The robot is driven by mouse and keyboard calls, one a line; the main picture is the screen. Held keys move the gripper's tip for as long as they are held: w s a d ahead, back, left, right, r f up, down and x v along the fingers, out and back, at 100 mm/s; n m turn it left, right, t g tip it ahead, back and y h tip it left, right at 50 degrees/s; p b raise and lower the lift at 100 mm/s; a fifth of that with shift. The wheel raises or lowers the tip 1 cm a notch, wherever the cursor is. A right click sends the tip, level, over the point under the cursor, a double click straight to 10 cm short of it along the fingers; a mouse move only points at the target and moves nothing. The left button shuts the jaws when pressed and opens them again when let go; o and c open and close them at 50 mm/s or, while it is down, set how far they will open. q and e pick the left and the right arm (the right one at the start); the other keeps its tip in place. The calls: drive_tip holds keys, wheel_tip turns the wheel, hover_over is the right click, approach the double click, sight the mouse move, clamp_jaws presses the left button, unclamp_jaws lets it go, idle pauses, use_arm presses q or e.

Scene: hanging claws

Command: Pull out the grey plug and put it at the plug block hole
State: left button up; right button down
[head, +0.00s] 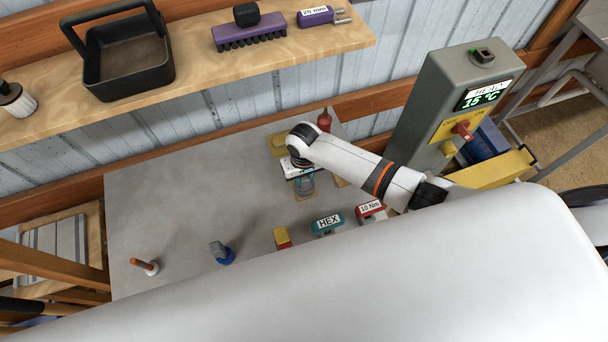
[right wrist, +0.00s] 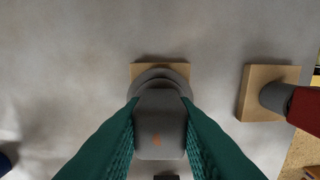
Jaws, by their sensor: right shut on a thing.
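The grey plug (right wrist: 160,122) is between the teal fingers of my right gripper (right wrist: 160,138) in the right wrist view. The gripper is shut on it. Beyond the plug are a round grey collar and a square wooden block (right wrist: 140,70); I cannot tell whether the plug is still seated in the collar. In the head view my right gripper (head: 304,186) points down at the middle of the grey table, and its wrist hides most of the plug. I cannot tell which piece is the plug block hole. My left gripper is not in view.
Another wooden block (right wrist: 262,82) bears a grey and red piece. On the grey table (head: 170,210) stand a brown peg (head: 147,267), a blue-grey piece (head: 221,253), a yellow-red block (head: 282,238), a HEX block (head: 328,226) and a 10 Nm block (head: 370,211). The left half is mostly clear.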

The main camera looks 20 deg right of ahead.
drive_tip(key=c, duration=1.1)
unclamp_jaws()
drive_tip(key=shift+r, duration=0.1)
wheel_tip(320, 180, up, 12)
drive_tip(key=shift+s+f, duration=0.1)
drive_tip(key=shift+f, duration=0.1)
